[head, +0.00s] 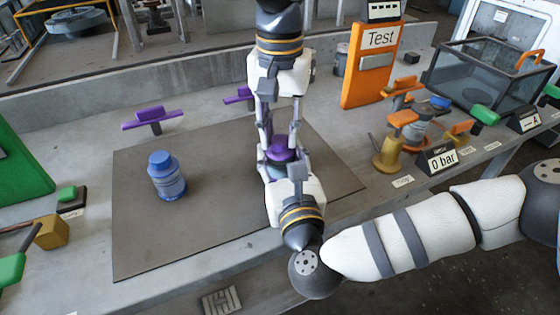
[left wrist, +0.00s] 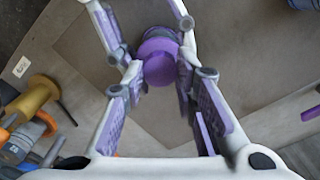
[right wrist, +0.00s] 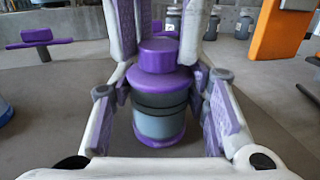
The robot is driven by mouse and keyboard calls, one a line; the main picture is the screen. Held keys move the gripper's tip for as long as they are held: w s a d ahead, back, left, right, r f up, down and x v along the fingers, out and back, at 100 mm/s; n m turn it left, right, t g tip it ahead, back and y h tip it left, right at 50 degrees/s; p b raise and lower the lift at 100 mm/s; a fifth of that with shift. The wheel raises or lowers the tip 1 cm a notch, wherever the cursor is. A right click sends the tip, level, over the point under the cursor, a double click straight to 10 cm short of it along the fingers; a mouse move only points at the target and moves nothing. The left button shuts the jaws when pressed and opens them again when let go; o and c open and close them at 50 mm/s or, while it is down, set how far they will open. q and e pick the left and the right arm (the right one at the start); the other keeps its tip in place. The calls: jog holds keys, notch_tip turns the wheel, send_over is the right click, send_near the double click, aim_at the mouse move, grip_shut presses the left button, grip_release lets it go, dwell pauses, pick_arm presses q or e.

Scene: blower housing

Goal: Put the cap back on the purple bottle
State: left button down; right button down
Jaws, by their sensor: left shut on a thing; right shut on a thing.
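The purple bottle (right wrist: 160,115) stands upright in the right wrist view, with a purple shoulder, dark band and grey-blue body. My right gripper (right wrist: 162,108) is shut around its body. The purple cap (right wrist: 158,55) is on top of the bottle, upright and in line with it; whether it is fully seated cannot be told. My left gripper (left wrist: 160,62), reaching in from the top of the head view, is shut on the cap. In the head view the two grippers meet at the bottle (head: 281,156), and their fingers hide much of it.
A blue bottle (head: 167,176) stands on the dark mat (head: 140,245) to the left. Purple-handled fittings (head: 152,118) are behind it. An orange Test panel (head: 372,65), a gauge sign (head: 438,160) and valves (head: 388,152) stand to the right. The mat's left part is mostly clear.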

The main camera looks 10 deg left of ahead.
pick_arm(q)
jog(key=m, duration=1.2)
jog(key=c, duration=1.2)
grip_release()
notch_tip(320, 180, up, 12)
